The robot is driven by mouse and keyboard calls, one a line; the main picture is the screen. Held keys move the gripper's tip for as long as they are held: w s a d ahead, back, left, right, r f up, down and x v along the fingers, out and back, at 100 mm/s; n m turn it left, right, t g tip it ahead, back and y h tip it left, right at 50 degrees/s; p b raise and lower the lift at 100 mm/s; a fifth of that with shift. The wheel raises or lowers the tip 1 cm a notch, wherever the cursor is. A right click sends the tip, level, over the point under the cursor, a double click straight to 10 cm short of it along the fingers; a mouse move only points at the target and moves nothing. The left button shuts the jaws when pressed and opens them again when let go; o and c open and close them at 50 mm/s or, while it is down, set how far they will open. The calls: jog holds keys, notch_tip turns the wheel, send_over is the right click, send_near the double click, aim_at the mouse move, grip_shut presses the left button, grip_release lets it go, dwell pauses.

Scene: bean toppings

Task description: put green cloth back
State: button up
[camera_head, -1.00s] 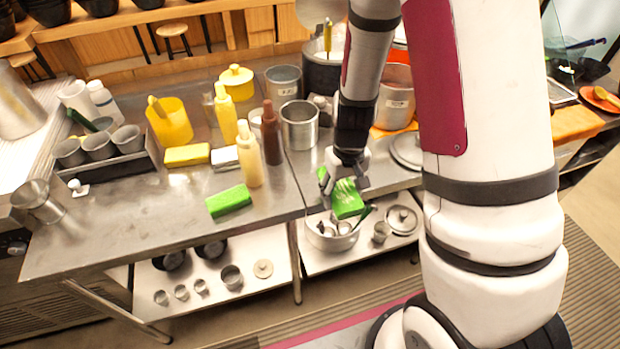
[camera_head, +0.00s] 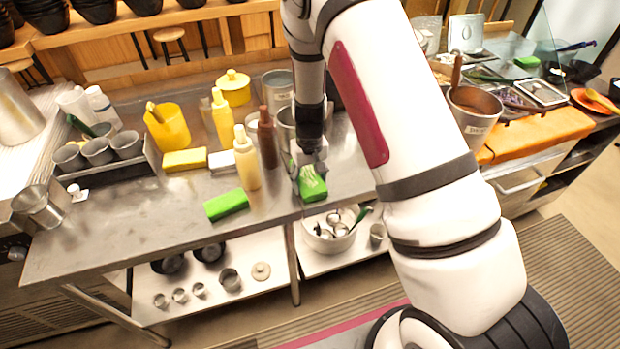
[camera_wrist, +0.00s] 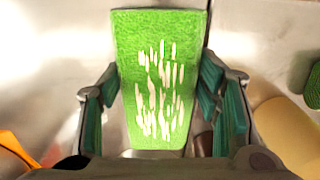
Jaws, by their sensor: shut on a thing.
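My gripper (camera_head: 309,168) is shut on a green cloth (camera_head: 313,187), a thick block-like piece. It hangs at the front part of the steel table (camera_head: 130,225), right of the bottles; whether it touches the top I cannot tell. In the wrist view the green cloth (camera_wrist: 160,40) shows whitish streaks on its face, with a finger on each side. A second green block (camera_head: 227,203) lies flat on the table to the left; its edge also shows at the right of the wrist view (camera_wrist: 314,86).
A cream bottle (camera_head: 246,160) and a brown bottle (camera_head: 267,140) stand between the gripper and the yellow block (camera_head: 185,160). A white pot (camera_head: 328,243) with utensils sits on the lower shelf. The table's left front is clear.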

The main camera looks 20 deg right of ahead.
jog(key=shift+f, duration=0.15)
jog(key=o, duration=1)
jog(key=shift+o, duration=0.2)
notch_tip(320, 180, up, 12)
jog(key=b, duration=0.1)
notch_tip(320, 180, up, 9)
jog(key=t, duration=0.1)
send_over(310, 179)
jog(key=s, duration=0.3)
jog(key=s+r+t, duration=0.2)
jog(key=s+r, duration=0.5)
jog(key=s, duration=0.4)
jog(key=s+r+t, duration=0.2)
jog(key=s+r, duration=0.6)
jog(key=s, duration=0.3)
jog(key=shift+s, duration=0.35)
jog(key=shift+r, duration=0.1)
